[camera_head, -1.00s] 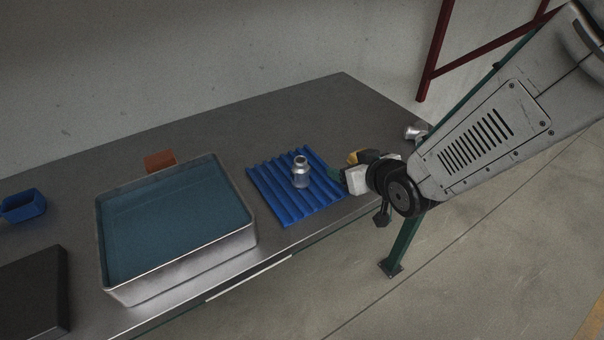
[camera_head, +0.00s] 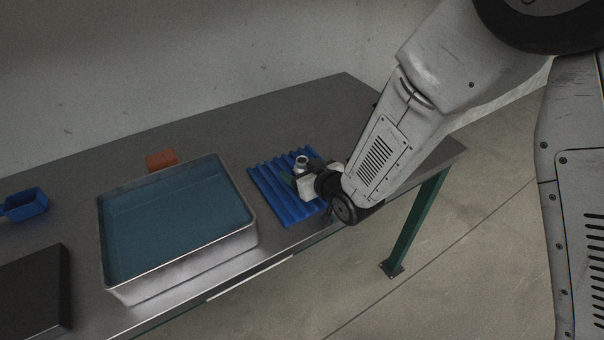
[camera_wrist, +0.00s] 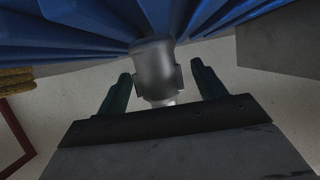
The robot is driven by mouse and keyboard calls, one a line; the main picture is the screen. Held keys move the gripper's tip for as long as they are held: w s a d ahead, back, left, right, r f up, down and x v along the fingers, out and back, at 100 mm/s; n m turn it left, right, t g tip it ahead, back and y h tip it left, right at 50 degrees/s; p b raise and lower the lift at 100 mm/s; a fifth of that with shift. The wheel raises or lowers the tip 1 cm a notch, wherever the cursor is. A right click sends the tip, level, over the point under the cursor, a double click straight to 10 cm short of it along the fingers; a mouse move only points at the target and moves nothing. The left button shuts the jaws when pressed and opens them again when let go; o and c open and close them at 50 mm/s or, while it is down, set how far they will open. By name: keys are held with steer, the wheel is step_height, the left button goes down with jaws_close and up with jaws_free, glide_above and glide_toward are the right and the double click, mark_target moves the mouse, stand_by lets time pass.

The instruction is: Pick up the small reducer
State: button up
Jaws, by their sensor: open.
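The small reducer (camera_head: 301,162) is a silvery metal fitting on the blue ribbed mat (camera_head: 269,184). In the head view only its top shows clearly, with my gripper in front of the rest. In the wrist view the reducer (camera_wrist: 154,70) lies between the two green fingers of my gripper (camera_wrist: 158,84). The fingers stand apart, with a gap on each side of it. My gripper (camera_head: 293,181) is open and sits over the mat's right part in the head view.
A metal tray (camera_head: 180,268) with a blue-green inside stands left of the mat. An orange-brown block (camera_head: 161,159) is behind it. The table behind the mat is clear.

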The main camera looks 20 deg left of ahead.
steer(key=c, duration=1.3)
